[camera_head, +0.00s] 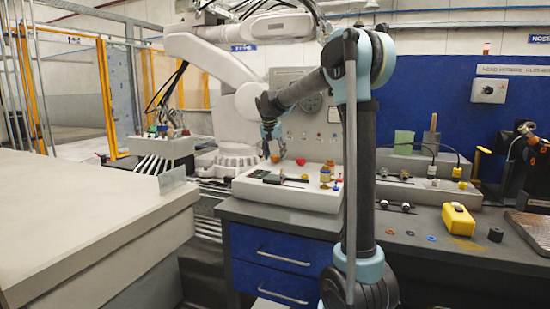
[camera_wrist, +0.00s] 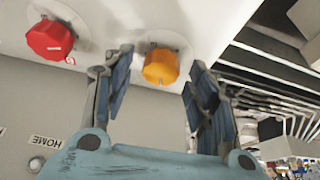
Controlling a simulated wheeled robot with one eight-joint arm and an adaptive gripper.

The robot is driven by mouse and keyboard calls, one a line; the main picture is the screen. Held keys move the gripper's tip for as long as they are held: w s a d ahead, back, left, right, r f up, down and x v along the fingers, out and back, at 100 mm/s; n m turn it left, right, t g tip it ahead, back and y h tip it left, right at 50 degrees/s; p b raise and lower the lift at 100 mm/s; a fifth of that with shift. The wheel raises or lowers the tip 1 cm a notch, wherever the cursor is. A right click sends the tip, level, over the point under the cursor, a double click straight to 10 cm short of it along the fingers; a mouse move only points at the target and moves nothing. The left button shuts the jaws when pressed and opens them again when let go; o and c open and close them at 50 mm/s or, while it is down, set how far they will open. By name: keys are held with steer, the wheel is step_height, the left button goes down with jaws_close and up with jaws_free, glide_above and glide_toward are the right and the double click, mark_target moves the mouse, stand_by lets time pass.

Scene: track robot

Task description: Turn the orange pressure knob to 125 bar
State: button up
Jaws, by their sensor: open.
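The orange knob (camera_wrist: 160,66) sits on a pale panel in the wrist view, beyond and between the tips of my gripper (camera_wrist: 154,84). My gripper is open, one finger on each side of the knob in the picture. I cannot tell whether either finger touches it. In the head view the orange knob (camera_head: 275,159) is a small spot beside my gripper (camera_head: 277,154) at the panel above the bench. Any scale or pressure reading for the knob is not legible.
A red knob (camera_wrist: 50,40) sits left of the orange one. A HOME label (camera_wrist: 47,141) lies below it. In the head view, a white fixture board (camera_head: 285,198) with small parts stands on the bench, and a yellow box (camera_head: 458,219) lies at right.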

steer(key=v, duration=1.1)
steer(key=shift+r, duration=0.15)
steer(key=shift+d, duration=0.1)
